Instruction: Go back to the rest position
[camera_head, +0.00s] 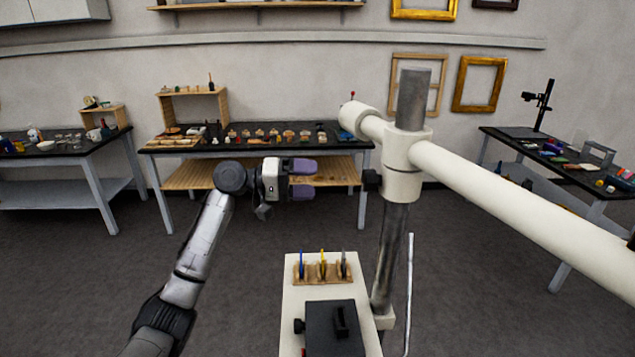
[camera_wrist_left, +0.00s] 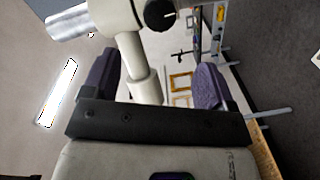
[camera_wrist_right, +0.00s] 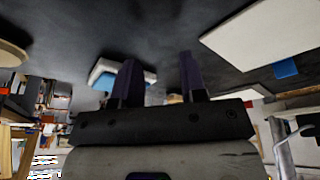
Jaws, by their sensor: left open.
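My left gripper (camera_head: 306,180) is raised in mid-air near the middle of the head view, pointing right. Its two purple fingers are apart with nothing between them. In the left wrist view (camera_wrist_left: 153,80) the fingers stand wide apart, with a white stand arm visible beyond them. My right gripper is outside the head view. The right wrist view shows its two dark fingers (camera_wrist_right: 160,75) apart, with no object held between them.
A metal post with a white boom (camera_head: 500,185) stands right of my left gripper. Below is a small white bench (camera_head: 300,290) with a wooden tool rack (camera_head: 322,272) and a black box (camera_head: 335,328). Worktables line the wall; grey floor lies open between.

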